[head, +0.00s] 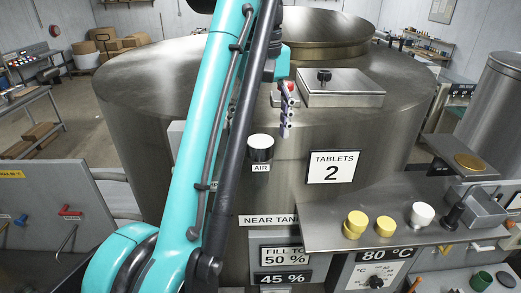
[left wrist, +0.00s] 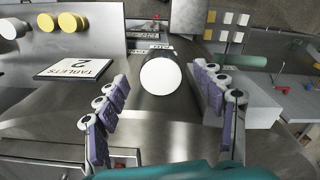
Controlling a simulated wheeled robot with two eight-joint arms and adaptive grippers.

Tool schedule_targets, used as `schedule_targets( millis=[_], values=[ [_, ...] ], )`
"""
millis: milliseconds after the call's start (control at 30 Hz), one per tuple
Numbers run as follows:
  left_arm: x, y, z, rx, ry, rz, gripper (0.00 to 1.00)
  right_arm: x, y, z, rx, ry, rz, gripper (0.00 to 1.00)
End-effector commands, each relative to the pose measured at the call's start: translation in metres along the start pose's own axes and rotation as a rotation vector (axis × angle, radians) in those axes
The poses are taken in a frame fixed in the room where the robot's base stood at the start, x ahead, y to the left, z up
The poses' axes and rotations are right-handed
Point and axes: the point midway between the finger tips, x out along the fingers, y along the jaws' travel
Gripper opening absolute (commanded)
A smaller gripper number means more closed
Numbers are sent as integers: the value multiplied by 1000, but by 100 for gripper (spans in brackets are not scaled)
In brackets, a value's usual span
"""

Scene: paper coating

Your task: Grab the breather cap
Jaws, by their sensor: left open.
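The breather cap (head: 260,142) is a short cylinder with a white top and dark sides. It stands out from the front of the large steel tank, just above a label reading AIR. In the left wrist view the white round cap (left wrist: 160,76) shows between the two finger tips, with a gap on each side. My left gripper (head: 286,108) is open, with purple jointed fingers, to the upper right of the cap in the head view. The fingers appear apart from the cap. My right gripper is not in view.
The steel tank (head: 150,130) carries a TABLETS 2 sign (head: 332,167) right of the cap and a square hatch (head: 342,87) above. A steel shelf (head: 320,228) at right holds yellow caps (head: 355,224) and a white cap (head: 421,214). A grey panel (head: 40,190) stands at left.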

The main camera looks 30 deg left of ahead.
Motion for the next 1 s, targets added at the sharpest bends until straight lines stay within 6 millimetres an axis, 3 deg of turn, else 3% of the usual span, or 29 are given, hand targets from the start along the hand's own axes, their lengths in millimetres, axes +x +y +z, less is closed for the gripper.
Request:
schedule_targets(
  millis=[300, 633, 667, 833, 867, 1000],
  values=[
    [39, 0, 3, 1, 1, 0, 69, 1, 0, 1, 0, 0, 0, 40],
    [46, 0, 3, 1, 1, 0, 69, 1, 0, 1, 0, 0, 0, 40],
    [45, 0, 3, 1, 1, 0, 64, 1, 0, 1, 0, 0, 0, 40],
    [45, 0, 3, 1, 1, 0, 19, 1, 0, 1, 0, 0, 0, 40],
    [45, 0, 3, 1, 1, 0, 15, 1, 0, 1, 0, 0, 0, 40],
    [45, 0, 3, 1, 0, 0, 14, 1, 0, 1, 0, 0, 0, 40]
  ],
)
